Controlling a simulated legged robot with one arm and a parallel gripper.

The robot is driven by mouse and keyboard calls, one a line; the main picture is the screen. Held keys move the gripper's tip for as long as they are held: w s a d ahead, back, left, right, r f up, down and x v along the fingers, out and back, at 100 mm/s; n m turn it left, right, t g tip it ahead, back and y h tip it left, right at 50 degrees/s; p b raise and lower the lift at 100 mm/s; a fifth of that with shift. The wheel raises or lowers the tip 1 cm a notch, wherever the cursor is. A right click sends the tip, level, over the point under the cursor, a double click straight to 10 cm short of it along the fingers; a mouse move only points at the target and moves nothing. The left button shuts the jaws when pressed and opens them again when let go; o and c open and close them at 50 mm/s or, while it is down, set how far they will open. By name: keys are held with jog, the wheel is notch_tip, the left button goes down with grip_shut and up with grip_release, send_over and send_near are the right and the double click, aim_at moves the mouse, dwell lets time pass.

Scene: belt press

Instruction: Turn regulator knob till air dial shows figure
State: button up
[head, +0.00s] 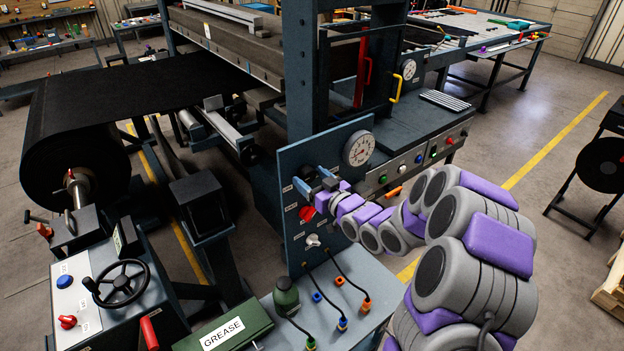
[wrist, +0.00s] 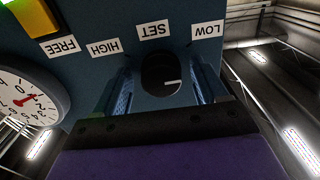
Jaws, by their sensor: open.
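The dark regulator knob (wrist: 161,72) is on the blue panel, below the SET label in the upside-down wrist view. A short white mark shows on its face, to the right of centre. My gripper (wrist: 163,84) is open, with one blue finger on each side of the knob; whether they touch it I cannot tell. In the head view my gripper (head: 314,179) is at the panel's upper left, and I cannot make out the knob clearly. The white air dial (head: 359,149) stands at the panel's top right. It also shows in the wrist view (wrist: 28,98), with a red needle; its exact reading is unclear.
LOW (wrist: 207,30), HIGH (wrist: 104,48) and FREE (wrist: 60,46) labels line the panel. A red knob (head: 307,213) and a pale knob (head: 312,240) sit below my gripper.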

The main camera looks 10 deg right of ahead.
jog(key=c, duration=1)
jog(key=shift+p, duration=0.35)
jog(key=m+p, duration=0.2)
jog(key=p, duration=0.1)
jog(key=shift+r+m, duration=0.2)
jog(key=shift+m, duration=0.2)
jog(key=m+p, duration=0.3)
jog(key=shift+m, duration=0.3)
jog(key=m+p, duration=0.3)
jog(key=m, duration=0.2)
jog(key=shift+a, duration=0.1)
jog(key=shift+m+p, duration=0.6)
jog(key=shift+m, duration=0.7)
jog(key=shift+s+f, duration=0.1)
